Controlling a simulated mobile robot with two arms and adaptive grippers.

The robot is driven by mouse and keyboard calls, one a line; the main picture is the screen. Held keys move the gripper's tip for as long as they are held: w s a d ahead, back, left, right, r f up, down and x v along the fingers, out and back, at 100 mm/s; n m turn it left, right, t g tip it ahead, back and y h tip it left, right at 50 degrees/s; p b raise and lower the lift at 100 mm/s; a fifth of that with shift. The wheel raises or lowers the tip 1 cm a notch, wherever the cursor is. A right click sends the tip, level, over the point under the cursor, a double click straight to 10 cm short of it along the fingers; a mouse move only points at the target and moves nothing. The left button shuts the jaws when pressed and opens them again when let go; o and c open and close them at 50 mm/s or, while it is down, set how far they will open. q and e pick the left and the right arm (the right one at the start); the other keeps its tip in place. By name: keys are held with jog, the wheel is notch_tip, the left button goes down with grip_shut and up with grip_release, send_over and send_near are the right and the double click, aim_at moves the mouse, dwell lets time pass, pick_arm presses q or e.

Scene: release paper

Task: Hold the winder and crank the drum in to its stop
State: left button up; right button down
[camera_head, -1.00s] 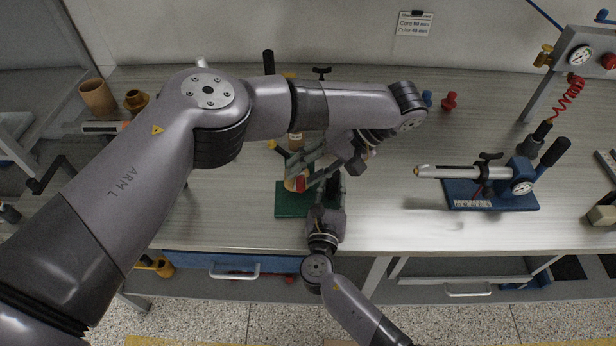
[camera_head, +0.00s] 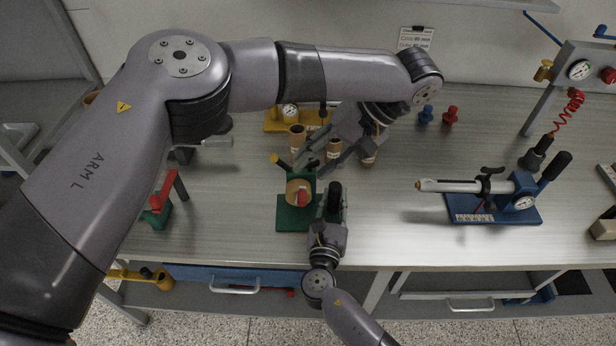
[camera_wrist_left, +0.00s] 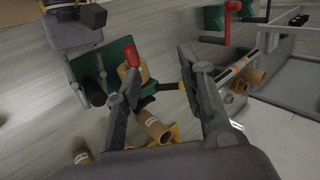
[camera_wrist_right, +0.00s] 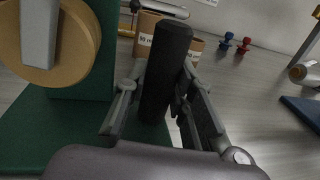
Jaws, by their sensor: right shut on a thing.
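The winder's green base (camera_head: 291,224) stands near the front edge of the bench. Its tan drum (camera_head: 294,186) carries a red crank knob (camera_head: 303,199) on the side toward me. A yellow-tipped part (camera_head: 275,158) sticks out at upper left. My right gripper (camera_head: 335,186) is shut on the winder's upright black handle, which shows clearly between its fingers in the right wrist view (camera_wrist_right: 166,70). My left gripper (camera_head: 305,168) is open just above and behind the drum. In the left wrist view its fingers are wide apart, with the red knob (camera_wrist_left: 131,54) near one fingertip.
Several tan tubes (camera_head: 333,149) and a yellow dial fixture (camera_head: 275,121) stand behind. A blue-based tool with a gauge (camera_head: 500,208) is at right. A green-based tool with a red arm (camera_head: 165,190) is at left. Bare bench lies between winder and blue tool.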

aim_at(304, 198)
pick_arm(q)
jog(key=f+h, duration=0.1)
jog(key=f, duration=0.2)
jog(key=a+f+h, duration=0.1)
jog(key=f, duration=0.2)
jog(key=a+f+h, duration=0.1)
jog(key=f, duration=0.2)
jog(key=shift+s+f, duration=0.15)
jog(key=shift+f, duration=0.05)
jog(key=shift+c, duration=0.5)
grip_shut()
jog(key=shift+d, duration=0.1)
